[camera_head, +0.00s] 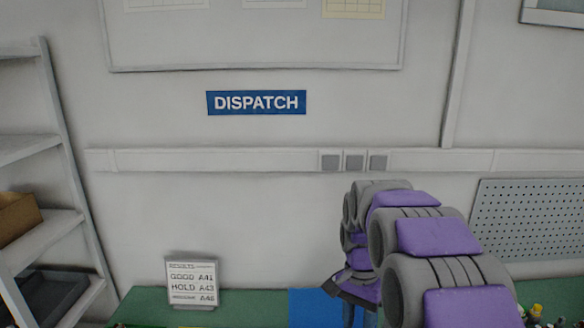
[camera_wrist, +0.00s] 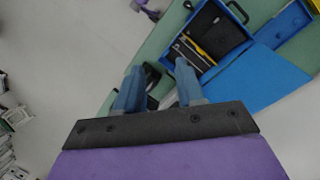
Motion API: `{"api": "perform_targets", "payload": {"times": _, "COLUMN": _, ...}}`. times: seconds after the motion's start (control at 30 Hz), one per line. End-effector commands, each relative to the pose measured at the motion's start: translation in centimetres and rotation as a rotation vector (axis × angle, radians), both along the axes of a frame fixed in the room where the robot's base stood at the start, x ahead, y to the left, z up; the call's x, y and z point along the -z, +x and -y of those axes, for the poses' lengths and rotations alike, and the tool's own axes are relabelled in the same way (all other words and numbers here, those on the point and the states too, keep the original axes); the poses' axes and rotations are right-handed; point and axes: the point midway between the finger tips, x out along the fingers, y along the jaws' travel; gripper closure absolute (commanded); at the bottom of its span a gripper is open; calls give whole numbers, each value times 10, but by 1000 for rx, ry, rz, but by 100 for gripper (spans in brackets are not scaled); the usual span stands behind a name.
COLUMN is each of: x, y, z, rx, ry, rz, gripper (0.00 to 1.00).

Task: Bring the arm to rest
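My arm, grey with purple covers, reaches forward over the green bench at the right of centre in the head view. My gripper (camera_head: 359,316) points down at its far end, with its blue fingers partly cut off by the lower picture edge. In the wrist view my gripper (camera_wrist: 159,68) has its two blue fingers well apart. A dark object (camera_wrist: 152,77) shows between and beyond the fingers; it appears to lie on the bench below, and the left finger partly hides it.
The green bench (camera_wrist: 171,25) carries an open blue case (camera_wrist: 235,12) with tools and a flat blue panel (camera_wrist: 262,82). A results sign (camera_head: 191,282) stands at the bench's left. Shelves (camera_head: 50,150) stand at far left. Small bottles (camera_head: 537,312) stand at right.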

Motion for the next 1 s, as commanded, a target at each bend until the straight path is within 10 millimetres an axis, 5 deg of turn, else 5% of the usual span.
{"api": "perform_targets", "payload": {"times": 0.4, "x": 31, "y": -124, "z": 0, "rx": -298, "ry": 69, "rz": 36, "gripper": 62}}
{"api": "perform_targets", "payload": {"times": 0.8, "x": 94, "y": -245, "z": 0, "rx": -587, "ry": 127, "rz": 63, "gripper": 62}}
{"api": "perform_targets", "payload": {"times": 1.0, "x": 122, "y": -286, "z": 0, "rx": -691, "ry": 145, "rz": 73, "gripper": 62}}
